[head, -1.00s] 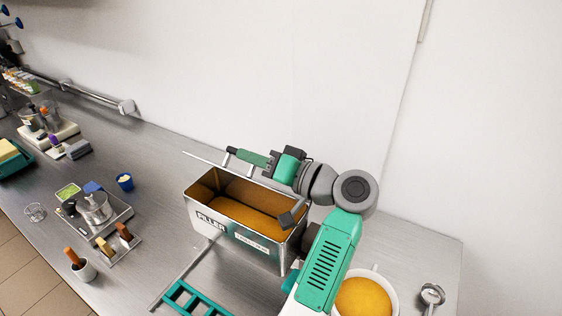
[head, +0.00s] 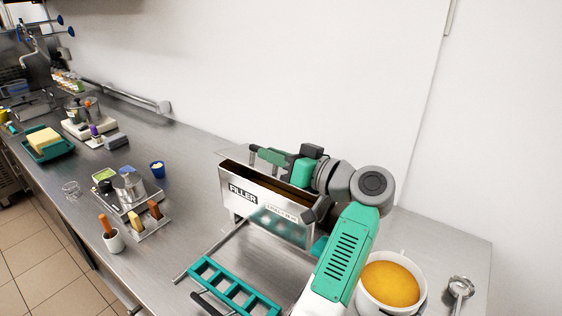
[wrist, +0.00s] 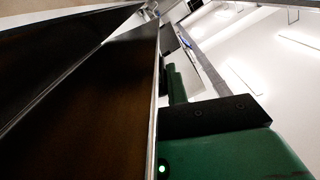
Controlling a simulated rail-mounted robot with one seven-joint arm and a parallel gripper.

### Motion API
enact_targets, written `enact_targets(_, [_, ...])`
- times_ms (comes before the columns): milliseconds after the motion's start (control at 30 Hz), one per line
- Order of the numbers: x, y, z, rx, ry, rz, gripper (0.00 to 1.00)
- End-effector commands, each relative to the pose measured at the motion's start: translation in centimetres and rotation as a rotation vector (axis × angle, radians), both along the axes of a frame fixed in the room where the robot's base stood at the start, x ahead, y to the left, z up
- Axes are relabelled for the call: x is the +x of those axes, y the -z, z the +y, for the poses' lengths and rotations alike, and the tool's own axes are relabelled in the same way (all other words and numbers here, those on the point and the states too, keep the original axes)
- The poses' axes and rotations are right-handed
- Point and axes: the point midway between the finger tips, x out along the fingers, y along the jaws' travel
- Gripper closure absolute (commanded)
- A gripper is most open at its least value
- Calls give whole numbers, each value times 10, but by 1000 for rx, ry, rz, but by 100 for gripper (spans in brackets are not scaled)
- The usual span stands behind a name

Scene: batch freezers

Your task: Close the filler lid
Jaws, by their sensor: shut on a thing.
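The filler is a steel box (head: 243,204) with a "FILLER" label, standing on the counter right of the picture's middle. Its lid (head: 235,154) shows as a thin pale panel at the back of the box, partly behind my gripper. The opening shows as a narrow dark band with the orange contents mostly hidden. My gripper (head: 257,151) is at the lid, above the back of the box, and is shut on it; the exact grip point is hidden. In the wrist view a long thin metal edge runs beside the green gripper finger (wrist: 176,84), with a dark brown surface left of it.
A teal rack (head: 232,287) lies in front of the filler. A white pot of orange mix (head: 366,302) stands to the right, with a steel scoop (head: 459,289) beyond it. A tray with small tools (head: 125,205) stands to the left. The wall is close behind.

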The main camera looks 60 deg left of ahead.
Motion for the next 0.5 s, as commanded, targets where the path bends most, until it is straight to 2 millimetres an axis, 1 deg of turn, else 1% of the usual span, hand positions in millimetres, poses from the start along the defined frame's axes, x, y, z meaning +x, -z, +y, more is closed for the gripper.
enact_targets(400, [-1,-1,2,3,-5,-7,100])
enact_targets(433, [-1,-1,2,3,-5,-7,82])
enact_targets(467, [-1,-1,2,3,-5,-7,76])
enact_targets(500, [-1,-1,2,3,-5,-6,69])
